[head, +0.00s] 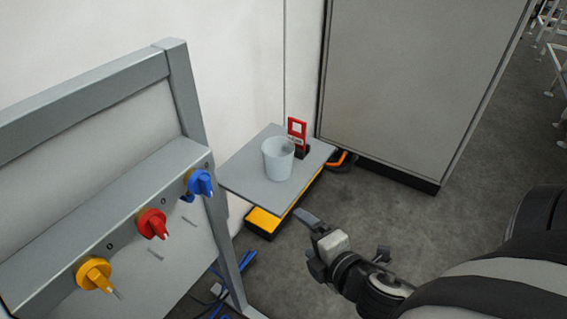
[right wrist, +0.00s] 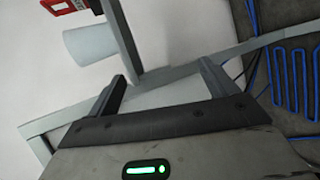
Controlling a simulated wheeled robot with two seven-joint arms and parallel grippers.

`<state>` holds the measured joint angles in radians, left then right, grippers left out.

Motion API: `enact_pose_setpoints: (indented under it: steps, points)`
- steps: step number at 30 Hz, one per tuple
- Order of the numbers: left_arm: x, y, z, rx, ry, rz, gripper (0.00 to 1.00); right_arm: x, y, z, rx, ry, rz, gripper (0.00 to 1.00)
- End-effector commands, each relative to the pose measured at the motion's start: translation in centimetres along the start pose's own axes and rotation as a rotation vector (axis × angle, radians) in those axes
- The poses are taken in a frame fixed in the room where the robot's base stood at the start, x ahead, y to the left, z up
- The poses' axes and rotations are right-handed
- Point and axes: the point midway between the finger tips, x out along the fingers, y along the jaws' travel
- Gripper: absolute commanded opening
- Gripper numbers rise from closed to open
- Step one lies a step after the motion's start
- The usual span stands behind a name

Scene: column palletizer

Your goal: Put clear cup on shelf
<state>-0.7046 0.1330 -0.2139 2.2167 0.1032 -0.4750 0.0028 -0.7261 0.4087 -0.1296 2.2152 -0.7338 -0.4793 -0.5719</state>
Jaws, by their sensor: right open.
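The clear cup (head: 278,159) stands upright on a small grey shelf (head: 240,177) in the head view. It looks pale and translucent. My right gripper (head: 304,226) is in front of the shelf and below the cup, apart from both. In the right wrist view, my right gripper (right wrist: 163,82) has its two fingers spread with nothing between them. The cup (right wrist: 90,44) shows there beyond the fingers, at the upper left, next to the shelf edge (right wrist: 124,38). My left gripper is not in view.
A red object (head: 297,132) stands on the shelf behind the cup. A grey frame (head: 110,215) with yellow, red and blue knobs fills the left. A large grey cabinet (head: 420,80) stands behind right. Blue tubing (right wrist: 295,80) lies on the floor.

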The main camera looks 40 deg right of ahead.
Motion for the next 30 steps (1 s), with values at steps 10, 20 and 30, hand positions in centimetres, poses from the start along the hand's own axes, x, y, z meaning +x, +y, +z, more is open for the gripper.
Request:
enact_pose_setpoints:
  steps: [10,20,30]
  points:
    - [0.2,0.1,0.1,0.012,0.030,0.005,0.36,-0.2,6.7,4.2,-1.358,-0.239,0.321,0.85]
    - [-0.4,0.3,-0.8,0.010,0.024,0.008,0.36,2.8,9.6,4.0,-1.501,-0.286,0.362,0.85]
    - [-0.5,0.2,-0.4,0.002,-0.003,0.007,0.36,8.4,11.7,3.8,-1.496,-0.283,0.358,0.85]
